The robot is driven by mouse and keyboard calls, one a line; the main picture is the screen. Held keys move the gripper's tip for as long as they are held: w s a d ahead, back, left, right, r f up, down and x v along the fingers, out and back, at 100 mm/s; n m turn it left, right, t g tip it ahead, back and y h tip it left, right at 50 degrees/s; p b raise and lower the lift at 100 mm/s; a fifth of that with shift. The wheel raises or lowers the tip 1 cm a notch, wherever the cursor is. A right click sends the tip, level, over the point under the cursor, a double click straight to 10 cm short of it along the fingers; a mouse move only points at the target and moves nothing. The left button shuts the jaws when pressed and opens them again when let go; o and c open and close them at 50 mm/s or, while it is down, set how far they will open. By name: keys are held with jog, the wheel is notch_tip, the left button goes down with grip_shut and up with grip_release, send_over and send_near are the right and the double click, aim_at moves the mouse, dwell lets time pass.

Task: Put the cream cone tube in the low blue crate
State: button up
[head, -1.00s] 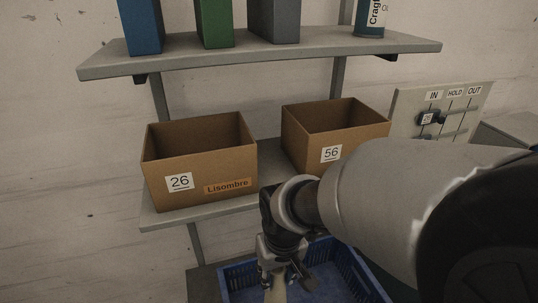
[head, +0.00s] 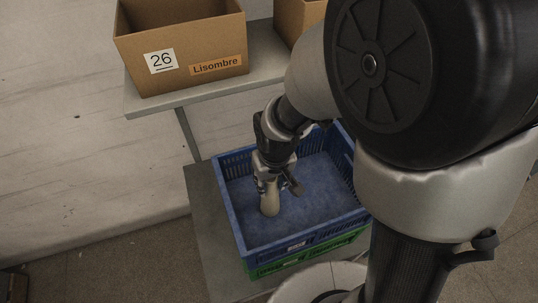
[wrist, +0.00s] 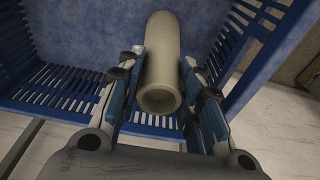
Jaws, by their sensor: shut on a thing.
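The cream cone tube (head: 270,203) hangs below my gripper (head: 268,184), over the inside of the low blue crate (head: 296,243) in the head view. In the wrist view the cream cone tube (wrist: 161,70) lies between the two fingers of my gripper (wrist: 162,88), with its open end toward the camera. My gripper is shut on it. The blue crate (wrist: 68,85) fills the background there, its slatted walls around the tube. I cannot tell whether the tube's lower end touches the crate floor.
The blue crate sits on a green crate (head: 300,262), on a grey platform (head: 215,235). A shelf (head: 200,88) above and behind bears a cardboard box labelled 26 Lisombre (head: 185,50) and a second box (head: 297,18). The crate's interior looks empty around the tube.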

jog(key=o, duration=0.5)
jog(key=shift+f, duration=0.2)
jog(key=o, duration=0.5)
jog(key=shift+c, duration=0.2)
jog(key=shift+r, duration=0.1)
jog(key=r+p, duration=0.1)
jog(key=r, duration=0.2)
jog(key=s+r+p, duration=0.1)
jog(key=r, duration=0.3)
jog(key=r+p, duration=0.2)
jog(key=r, duration=0.2)
jog(key=shift+s+d, duration=0.2)
jog(key=shift+d, duration=0.05)
jog(key=shift+s+d+r, duration=0.1)
jog(key=shift+s+r, duration=0.05)
jog(key=shift+r, duration=0.55)
jog(key=s+d+r+m+t, duration=0.2)
jog(key=s+d+r+m, duration=0.1)
jog(key=s+d+r, duration=0.7)
jog(key=shift+s+d+r+t+h, duration=0.3)
jog(key=shift+s+r+t, duration=0.1)
jog(key=shift+s+r, duration=0.55)
